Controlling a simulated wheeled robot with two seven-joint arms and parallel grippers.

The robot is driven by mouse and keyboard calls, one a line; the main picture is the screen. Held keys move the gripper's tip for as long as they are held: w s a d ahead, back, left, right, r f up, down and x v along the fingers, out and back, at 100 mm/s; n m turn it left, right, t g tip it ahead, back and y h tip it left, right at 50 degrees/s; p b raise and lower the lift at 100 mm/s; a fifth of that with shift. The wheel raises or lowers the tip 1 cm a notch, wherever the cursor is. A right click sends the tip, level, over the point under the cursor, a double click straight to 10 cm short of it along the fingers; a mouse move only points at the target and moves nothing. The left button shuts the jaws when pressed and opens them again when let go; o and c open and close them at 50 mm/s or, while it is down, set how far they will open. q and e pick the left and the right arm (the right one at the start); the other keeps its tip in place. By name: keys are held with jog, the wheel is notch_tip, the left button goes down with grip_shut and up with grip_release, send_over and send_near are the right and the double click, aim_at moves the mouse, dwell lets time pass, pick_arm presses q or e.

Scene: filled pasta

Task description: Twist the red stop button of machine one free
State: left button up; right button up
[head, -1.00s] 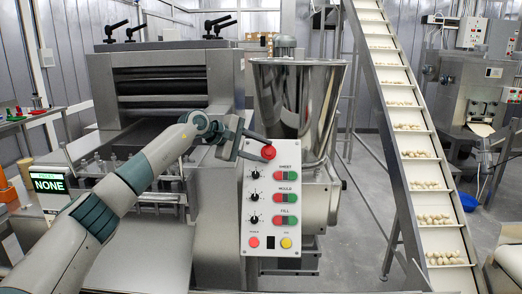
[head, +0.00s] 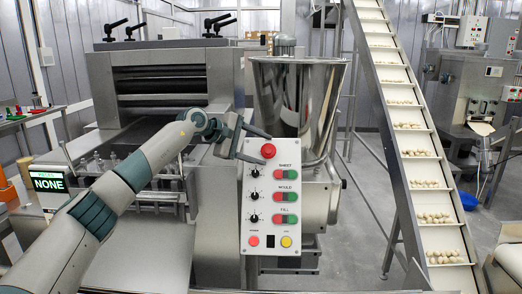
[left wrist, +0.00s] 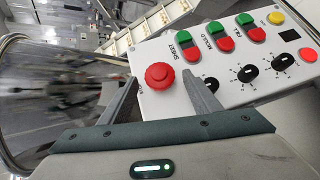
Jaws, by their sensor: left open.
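The red stop button (head: 268,151) sits at the top of the white control panel (head: 262,238) on the machine. In the left wrist view the red button (left wrist: 159,76) is a round mushroom head between my two finger tips. My left gripper (head: 252,147) is open at the panel's top, its fingers on either side of the button with gaps showing. It also shows in the left wrist view (left wrist: 158,98). The panel carries black dials and red-green switch pairs labelled SHEET, MOULD and FILL below the button. My right gripper is not in view.
A steel hopper (head: 298,105) stands behind the panel. An inclined conveyor (head: 414,155) with pasta pieces runs down on the right. A small screen reading NONE (head: 48,184) stands at the left. The floor between panel and conveyor is clear.

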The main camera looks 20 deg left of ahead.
pick_arm(q)
jog(key=b+v, duration=0.4)
jog(key=v, duration=1.3)
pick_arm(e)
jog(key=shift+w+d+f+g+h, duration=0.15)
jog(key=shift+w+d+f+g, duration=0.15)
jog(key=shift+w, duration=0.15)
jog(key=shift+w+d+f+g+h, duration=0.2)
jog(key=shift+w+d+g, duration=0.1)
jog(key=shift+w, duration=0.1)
pick_arm(q)
jog(key=shift+w+f, duration=0.1)
